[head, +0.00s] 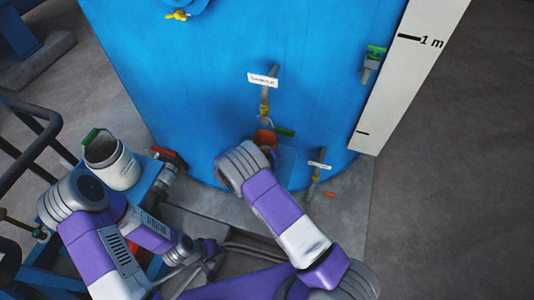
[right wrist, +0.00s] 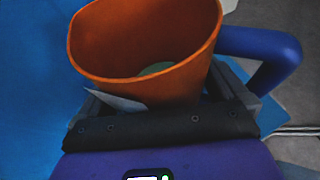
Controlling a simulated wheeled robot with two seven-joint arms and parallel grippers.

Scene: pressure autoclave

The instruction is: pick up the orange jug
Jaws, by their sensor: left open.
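The orange jug (head: 265,138) is by the blue tank wall, below the sample tap, mostly hidden by my right arm. In the right wrist view the jug (right wrist: 150,40) is seen from above, with its wide rim, a blue handle (right wrist: 270,55) at right and a small green patch inside. My right gripper (right wrist: 158,98) has a finger on each side of the jug's lower body; whether both press on it is unclear. In the head view this gripper is hidden behind my forearm. My left gripper (head: 210,250) is open, low in the picture, away from the jug.
The blue tank (head: 230,70) fills the back, with a tap marked sample (head: 264,105) close above the jug. A white bucket (head: 118,170) stands at left near a red-handled valve (head: 168,154). Dark railings (head: 35,150) are far left. Floor at right (head: 450,200) is clear.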

